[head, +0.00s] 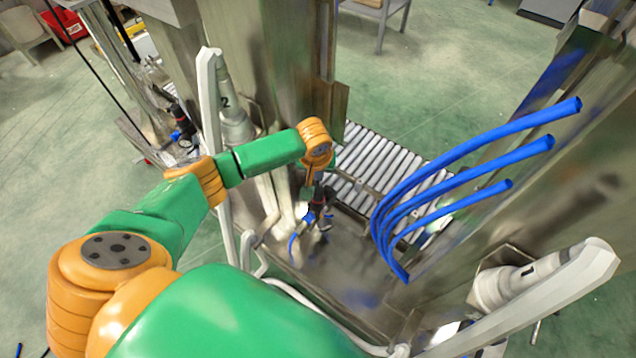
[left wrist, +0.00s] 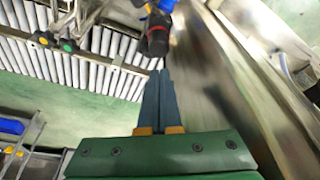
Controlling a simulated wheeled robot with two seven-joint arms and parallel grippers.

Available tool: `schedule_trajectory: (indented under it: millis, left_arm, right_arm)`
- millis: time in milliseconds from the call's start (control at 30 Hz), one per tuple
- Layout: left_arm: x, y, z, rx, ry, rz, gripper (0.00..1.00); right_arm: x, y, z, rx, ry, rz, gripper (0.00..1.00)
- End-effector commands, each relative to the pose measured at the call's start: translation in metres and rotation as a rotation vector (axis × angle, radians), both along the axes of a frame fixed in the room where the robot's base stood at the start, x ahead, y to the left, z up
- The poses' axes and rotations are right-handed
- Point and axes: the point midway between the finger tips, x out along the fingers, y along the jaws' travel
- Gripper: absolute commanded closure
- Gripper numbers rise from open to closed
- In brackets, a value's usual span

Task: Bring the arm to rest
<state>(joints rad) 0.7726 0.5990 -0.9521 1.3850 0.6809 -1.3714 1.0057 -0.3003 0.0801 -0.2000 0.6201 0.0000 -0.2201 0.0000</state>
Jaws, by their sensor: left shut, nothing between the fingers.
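My left arm reaches in from the left in the head view, its wrist bent downward beside a metal column. Its gripper shows in the left wrist view (left wrist: 158,88), with the two dark fingers shut together and nothing between them. A black and red tool with blue parts (left wrist: 156,36) lies just beyond the fingertips in that view. I cannot tell whether they touch. A similar dark tool with a blue hose (head: 320,207) shows below the wrist in the head view. My right gripper is not in view.
A roller conveyor (head: 375,165) runs behind the wrist. Several blue hoses (head: 470,150) curve up at the right. White fixtures marked 2 (head: 233,118) and 1 (head: 510,287) stand left and right. Metal columns (head: 285,70) flank the arm. Open green floor lies at far left.

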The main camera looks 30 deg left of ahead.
Motion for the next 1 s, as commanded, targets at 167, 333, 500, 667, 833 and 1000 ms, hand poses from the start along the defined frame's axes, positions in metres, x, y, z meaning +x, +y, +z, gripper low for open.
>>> schedule_trajectory:
  millis: [167, 333, 500, 667, 833, 1000]
  left_arm:
    - [0.0, 0.0, 0.022, 0.0, 0.0, 0.0, 1.0]
    - [0.0, 0.0, 0.02, 0.0, 0.0, 0.0, 1.0]
    - [0.0, 0.0, 0.019, 0.0, 0.0, 0.0, 1.0]
    - [-0.004, -0.006, 0.016, -0.006, 0.005, -0.024, 1.0]
    - [-0.061, -0.081, -0.008, -0.091, 0.027, -0.328, 1.0]
    - [-0.12, -0.117, -0.005, -0.145, -0.028, -0.528, 1.0]
  right_arm:
    - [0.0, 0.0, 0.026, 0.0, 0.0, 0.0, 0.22]
    - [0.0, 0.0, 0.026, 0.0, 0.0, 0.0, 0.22]
    - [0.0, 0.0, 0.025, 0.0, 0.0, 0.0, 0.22]
    - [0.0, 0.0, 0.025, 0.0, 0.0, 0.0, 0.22]
    - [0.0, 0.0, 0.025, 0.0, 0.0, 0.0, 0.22]
    - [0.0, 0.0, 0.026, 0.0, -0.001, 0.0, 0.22]
